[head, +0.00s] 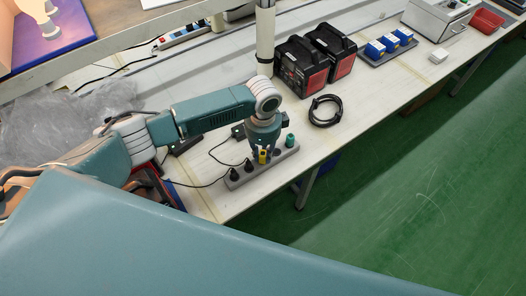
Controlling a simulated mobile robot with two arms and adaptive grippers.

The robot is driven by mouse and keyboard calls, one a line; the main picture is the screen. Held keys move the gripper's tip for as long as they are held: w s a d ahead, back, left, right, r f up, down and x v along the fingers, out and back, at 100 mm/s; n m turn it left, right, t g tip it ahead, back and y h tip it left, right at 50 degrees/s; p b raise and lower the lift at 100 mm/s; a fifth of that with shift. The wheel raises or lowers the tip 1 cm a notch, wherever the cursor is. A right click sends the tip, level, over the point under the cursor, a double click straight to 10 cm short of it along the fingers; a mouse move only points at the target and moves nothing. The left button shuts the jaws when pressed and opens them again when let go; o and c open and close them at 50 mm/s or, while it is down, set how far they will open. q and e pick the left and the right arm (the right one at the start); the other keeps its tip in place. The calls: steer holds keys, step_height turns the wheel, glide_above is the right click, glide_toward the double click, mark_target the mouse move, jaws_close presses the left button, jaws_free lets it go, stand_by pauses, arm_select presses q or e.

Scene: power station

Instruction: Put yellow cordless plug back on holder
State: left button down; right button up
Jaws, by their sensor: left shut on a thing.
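The yellow plug (262,157) is at the tips of my left gripper (263,150), which points down and is shut on it. The plug is over the grey holder (238,184), a long block near the front edge of the table. I cannot tell whether the plug touches the holder or is just above it. Two black plugs (235,174) stand on the left part of the holder, and a green plug (290,140) stands near its right end. The gripper hides part of the holder. My right gripper is not in view.
A coiled black cable (325,111) lies right of the holder. Behind it stand black and red battery units (303,65) and a tray with blue boxes (389,43). A pale post (265,38) rises behind my left wrist. Thin black cables lie left of the holder. Green floor (400,190) lies in front.

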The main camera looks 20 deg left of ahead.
arm_select(q)
steer(key=shift+w+p, duration=0.1)
steer(key=shift+p, duration=0.2)
stand_by(0.5)
stand_by(0.4)
steer(key=c, duration=1.5)
jaws_free()
steer(key=shift+o, duration=0.2)
steer(key=shift+r, duration=0.25)
step_height(320, 180, up, 12)
steer(key=shift+f, duration=0.25)
steer(key=shift+f, duration=0.1)
